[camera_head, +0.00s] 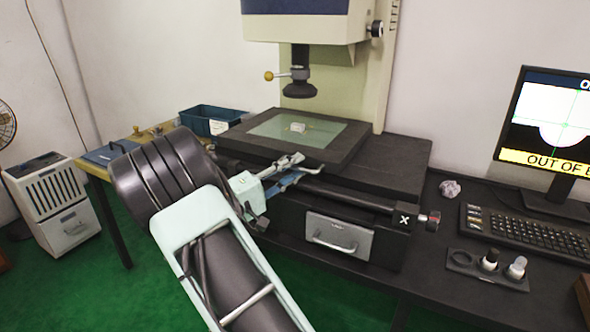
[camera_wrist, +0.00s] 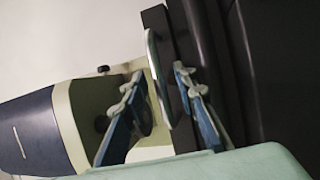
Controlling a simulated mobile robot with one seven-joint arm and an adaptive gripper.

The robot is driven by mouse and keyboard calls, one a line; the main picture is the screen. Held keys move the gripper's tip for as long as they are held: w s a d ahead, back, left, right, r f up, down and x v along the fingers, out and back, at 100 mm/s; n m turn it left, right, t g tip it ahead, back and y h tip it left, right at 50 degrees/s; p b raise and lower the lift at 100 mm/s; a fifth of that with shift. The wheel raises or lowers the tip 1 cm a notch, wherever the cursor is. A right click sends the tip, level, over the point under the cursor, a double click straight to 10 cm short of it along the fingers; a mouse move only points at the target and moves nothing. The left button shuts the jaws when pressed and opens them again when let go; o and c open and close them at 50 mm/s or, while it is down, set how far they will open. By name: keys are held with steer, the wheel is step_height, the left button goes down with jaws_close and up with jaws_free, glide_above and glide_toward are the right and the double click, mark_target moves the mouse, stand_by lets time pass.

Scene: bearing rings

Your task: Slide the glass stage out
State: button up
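The glass stage (camera_head: 265,125) is a pale green glass pane in a thick black frame, under the head of the measuring machine. A small pale piece lies on the glass. My gripper (camera_head: 302,166) is at the front edge of the stage. In the wrist view my gripper (camera_wrist: 158,76) has its blue fingers spread apart. A curved silver handle bar (camera_wrist: 152,62) on a dark edge (camera_wrist: 173,45) lies between them, with a gap visible beside it. In the head view the gripper mostly hides this handle.
Below the stage is a grey drawer front with a handle (camera_head: 338,238), beside an X-marked knob (camera_head: 432,220). A lens (camera_head: 299,85) hangs above the glass. A keyboard (camera_head: 525,236), monitor (camera_head: 545,130) and small holder (camera_head: 487,268) stand at the right. A blue bin (camera_head: 208,120) sits left.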

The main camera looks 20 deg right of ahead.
steer(key=shift+d, duration=0.2)
steer(key=shift+c, duration=0.3)
jaws_close()
